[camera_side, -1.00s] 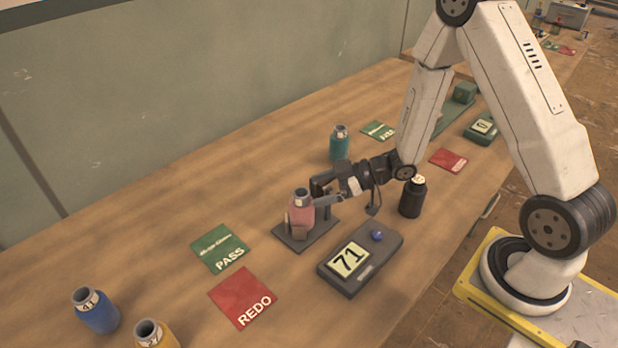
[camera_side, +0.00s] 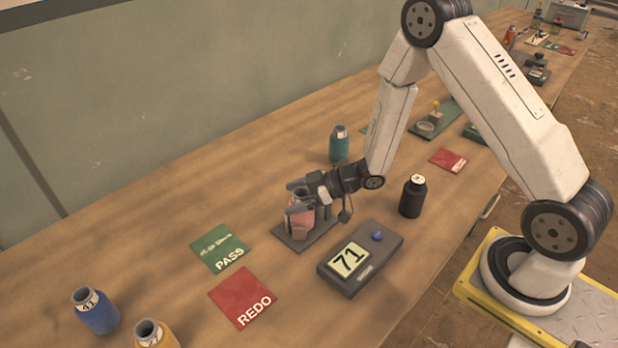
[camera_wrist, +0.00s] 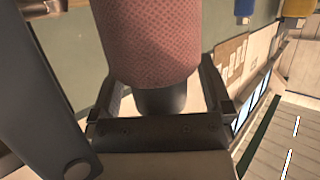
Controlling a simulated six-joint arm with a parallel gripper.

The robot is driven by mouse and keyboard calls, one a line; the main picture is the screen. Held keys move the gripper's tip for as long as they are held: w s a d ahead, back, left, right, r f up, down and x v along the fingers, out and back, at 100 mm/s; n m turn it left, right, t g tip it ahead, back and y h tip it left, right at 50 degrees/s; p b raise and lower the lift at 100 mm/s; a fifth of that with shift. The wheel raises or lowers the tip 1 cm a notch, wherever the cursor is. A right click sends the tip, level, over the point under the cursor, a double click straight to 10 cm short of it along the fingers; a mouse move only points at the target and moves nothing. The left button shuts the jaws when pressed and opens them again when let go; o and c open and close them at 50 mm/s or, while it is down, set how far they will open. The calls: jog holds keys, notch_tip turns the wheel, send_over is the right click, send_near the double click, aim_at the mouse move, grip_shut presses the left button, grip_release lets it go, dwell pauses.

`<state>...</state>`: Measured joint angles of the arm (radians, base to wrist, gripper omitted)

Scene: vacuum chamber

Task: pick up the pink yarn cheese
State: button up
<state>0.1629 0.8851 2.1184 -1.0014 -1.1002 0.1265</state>
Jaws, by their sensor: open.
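The pink yarn cheese (camera_side: 300,222) stands upright on a dark square plate (camera_side: 287,241) in the side view. Its pink textured side (camera_wrist: 148,38) fills the upper middle of the wrist view, with a dark grey end below it. My gripper (camera_side: 299,204) is open with its fingers on either side of the pink yarn cheese. In the wrist view my gripper (camera_wrist: 160,100) has its jaws around the dark end. I cannot tell whether they touch it. The fingers hide part of the cheese in the side view.
A scale reading 71 (camera_side: 358,262) sits just in front. Green PASS (camera_side: 220,248) and red REDO (camera_side: 243,297) cards lie left. The table between the cards and wall is clear.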

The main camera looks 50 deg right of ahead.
jog(key=shift+w, duration=0.1)
dwell(0.4)
grip_shut()
